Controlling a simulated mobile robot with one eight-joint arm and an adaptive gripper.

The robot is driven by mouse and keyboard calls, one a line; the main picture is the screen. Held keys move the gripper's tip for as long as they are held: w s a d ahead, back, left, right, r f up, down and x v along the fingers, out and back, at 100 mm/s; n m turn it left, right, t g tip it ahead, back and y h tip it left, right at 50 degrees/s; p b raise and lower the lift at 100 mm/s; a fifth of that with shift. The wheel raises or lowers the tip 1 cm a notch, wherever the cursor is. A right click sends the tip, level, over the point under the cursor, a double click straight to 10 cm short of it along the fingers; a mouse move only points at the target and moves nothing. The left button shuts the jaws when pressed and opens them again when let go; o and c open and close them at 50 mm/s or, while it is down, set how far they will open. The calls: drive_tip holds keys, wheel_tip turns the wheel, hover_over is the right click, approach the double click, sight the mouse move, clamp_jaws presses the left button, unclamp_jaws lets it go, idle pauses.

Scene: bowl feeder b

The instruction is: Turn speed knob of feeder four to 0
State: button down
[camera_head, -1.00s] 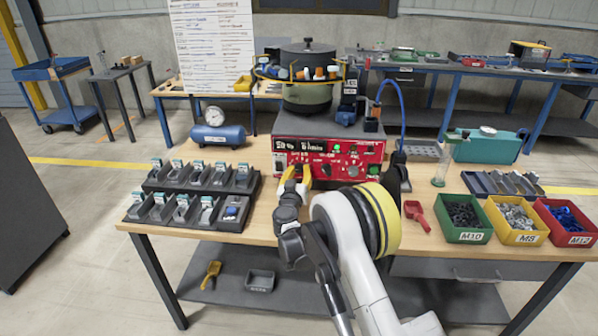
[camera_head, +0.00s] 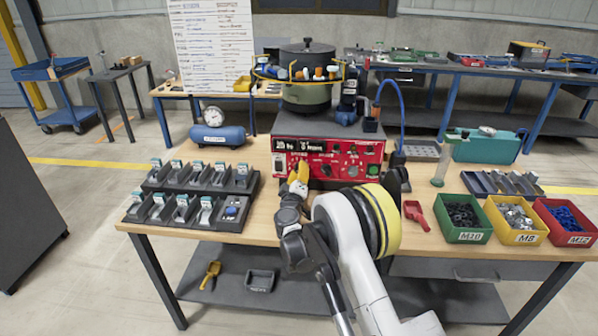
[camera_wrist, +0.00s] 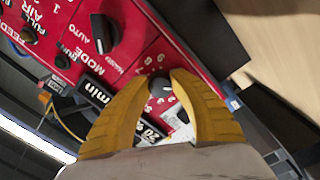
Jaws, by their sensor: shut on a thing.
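The red feeder control box (camera_head: 330,154) stands on the workbench under the bowl. In the wrist view, a small dark round speed knob (camera_wrist: 160,88) sits on the red panel (camera_wrist: 140,62), with a printed number scale partly visible around it. My gripper's yellow fingers (camera_wrist: 160,92) are closed around this knob, one tip on each side. Its pointer is too small to read. In the head view, my gripper (camera_head: 298,178) is at the lower left of the box front, and the fingers hide the knob there.
A larger black mode knob (camera_wrist: 104,32) and a dark display (camera_wrist: 95,94) are close by on the panel. A compartment tray (camera_head: 190,218) is at left. Red, yellow and green bins (camera_head: 460,238) and a red scoop (camera_head: 415,214) are at right.

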drive_tip(key=shift+n, duration=0.5)
drive_tip(key=c, duration=1.1)
unclamp_jaws()
drive_tip(key=s, duration=1.2)
drive_tip(key=shift+a+f, duration=0.25)
drive_tip(key=shift+a, duration=0.05)
drive_tip(key=shift+r, duration=0.1)
